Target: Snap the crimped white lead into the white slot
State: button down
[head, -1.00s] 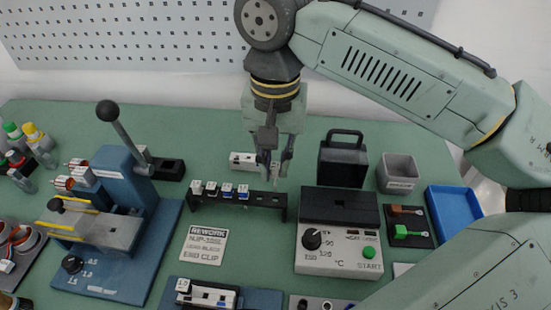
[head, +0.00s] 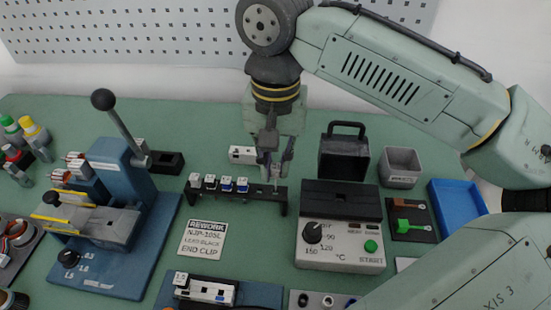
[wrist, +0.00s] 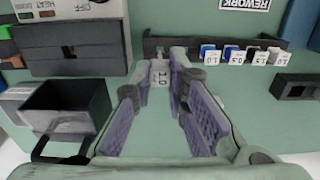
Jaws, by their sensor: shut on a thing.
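My gripper (head: 276,172) is over the right end of the black rack (head: 262,195) in the head view. In the wrist view it is shut on a small white block (wrist: 160,76) marked "1.0", held between the fingertips near the rack's bare end. Whether the block touches the rack is unclear. I cannot pick out the crimped white lead for certain. A white slotted part (head: 210,291) lies in the blue fixture at the front; I cannot tell whether it has the white slot.
Several marked blocks (head: 226,184) stand in the rack. A blue lever press (head: 110,170) is at left, a heater box (head: 340,245) at right, and a black handled box (head: 343,155) behind it. A small white part (head: 242,153) lies behind the rack. Green mat is clear around the "REWORK" plate (head: 203,238).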

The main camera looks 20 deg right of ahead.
jog(key=shift+f, duration=0.55)
dwell(0.8)
jog(key=shift+f+b, duration=0.5)
jog(key=shift+f, duration=0.45)
jog(key=shift+f+b, duration=0.5)
jog(key=shift+f, duration=0.45)
jog(key=c, duration=1.5)
grip_release()
